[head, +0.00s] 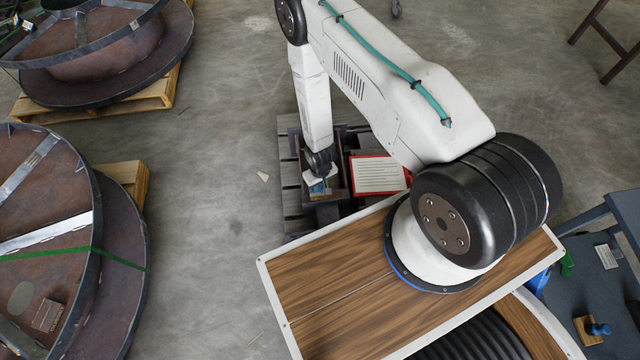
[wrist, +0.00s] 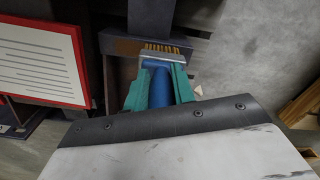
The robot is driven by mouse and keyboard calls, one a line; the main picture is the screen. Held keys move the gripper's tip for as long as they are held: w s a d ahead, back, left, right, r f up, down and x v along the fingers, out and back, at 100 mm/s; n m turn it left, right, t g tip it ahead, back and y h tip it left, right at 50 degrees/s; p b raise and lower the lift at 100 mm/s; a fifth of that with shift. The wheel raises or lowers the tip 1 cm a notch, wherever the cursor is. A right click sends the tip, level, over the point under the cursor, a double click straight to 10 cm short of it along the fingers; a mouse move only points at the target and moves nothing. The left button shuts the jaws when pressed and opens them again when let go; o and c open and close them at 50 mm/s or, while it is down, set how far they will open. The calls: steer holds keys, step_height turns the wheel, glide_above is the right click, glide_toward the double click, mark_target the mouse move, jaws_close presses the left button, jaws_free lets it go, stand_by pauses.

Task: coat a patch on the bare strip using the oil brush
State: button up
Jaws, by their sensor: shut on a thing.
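My gripper (wrist: 159,82) has teal fingers shut on the blue handle of the oil brush (wrist: 160,92). The brush's metal ferrule and yellow bristles point away from the wrist, toward a dark grey steel part. On that part a brown patch, which looks like the bare strip (wrist: 127,46), shows just left of the bristles. The bristles overlap its right end in the picture; I cannot tell whether they touch it. In the head view my gripper (head: 320,183) is low beside the dark steel part, and the brush is mostly hidden there.
A red-framed white sign (head: 378,175) stands close to the right of my gripper. A grey pallet (head: 291,190) lies under the steel part. Large rusty reels (head: 45,240) on wooden pallets stand at the left. The concrete floor between is mostly clear.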

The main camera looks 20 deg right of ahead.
steer(key=shift+f, duration=0.6)
stand_by(0.6)
steer(key=shift+w, duration=0.1)
steer(key=shift+w+d+r, duration=0.1)
steer(key=shift+w+d, duration=0.1)
steer(key=shift+w, duration=0.35)
steer(key=shift+w+d, duration=0.15)
steer(key=shift+w, duration=0.4)
steer(key=shift+s, duration=0.1)
steer(key=shift+s+a, duration=0.2)
steer(key=shift+s, duration=0.35)
steer(key=shift+s+a, duration=0.2)
steer(key=shift+s, duration=0.35)
steer(key=shift+w, duration=0.15)
